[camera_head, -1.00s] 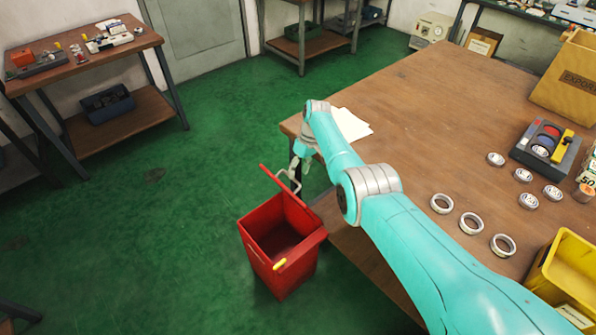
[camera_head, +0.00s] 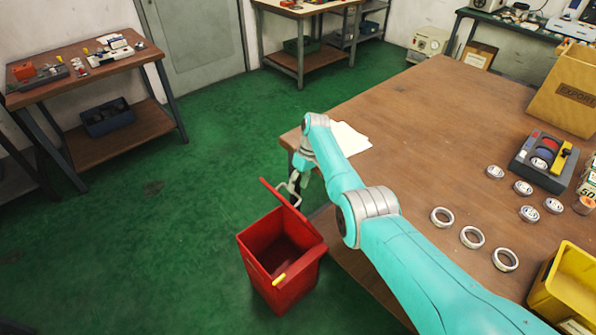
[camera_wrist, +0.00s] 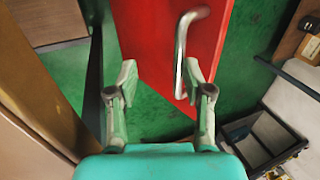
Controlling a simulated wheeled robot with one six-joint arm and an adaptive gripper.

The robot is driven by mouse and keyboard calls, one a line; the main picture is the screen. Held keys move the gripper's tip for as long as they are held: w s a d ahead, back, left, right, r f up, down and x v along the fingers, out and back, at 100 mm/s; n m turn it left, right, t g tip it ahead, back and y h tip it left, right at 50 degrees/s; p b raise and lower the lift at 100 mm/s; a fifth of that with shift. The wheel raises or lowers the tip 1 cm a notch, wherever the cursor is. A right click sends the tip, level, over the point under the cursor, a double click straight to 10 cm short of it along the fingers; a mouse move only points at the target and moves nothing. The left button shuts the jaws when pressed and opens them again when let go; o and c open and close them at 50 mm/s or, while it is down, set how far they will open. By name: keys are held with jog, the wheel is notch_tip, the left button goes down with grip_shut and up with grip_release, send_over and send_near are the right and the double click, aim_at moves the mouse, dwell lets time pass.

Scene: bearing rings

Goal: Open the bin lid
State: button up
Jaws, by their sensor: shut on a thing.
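The red bin (camera_head: 256,246) stands on the green floor beside the big table, its mouth open. Its red lid (camera_head: 276,190) stands raised at the back of the mouth, seen nearly edge-on. A bent metal handle (camera_head: 284,186) is on the lid's far face. My gripper (camera_head: 299,180) is at this handle, partly hidden by my arm. In the wrist view, the red lid (camera_wrist: 150,35) and the metal handle (camera_wrist: 180,50) are ahead of my gripper (camera_wrist: 162,80). The handle lies by the right fingertip; the exact contact is unclear.
The big wooden table (camera_head: 400,130) is right of the bin, with several metal rings (camera_head: 442,217), a yellow bin (camera_head: 565,290) and a dark tray (camera_head: 543,160). A yellow tab (camera_head: 279,280) is on the bin's front. Open floor (camera_head: 150,230) lies to the left.

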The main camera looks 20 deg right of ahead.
notch_tip(320, 180, up, 9)
jog(key=shift+f, duration=0.2)
dwell(0.3)
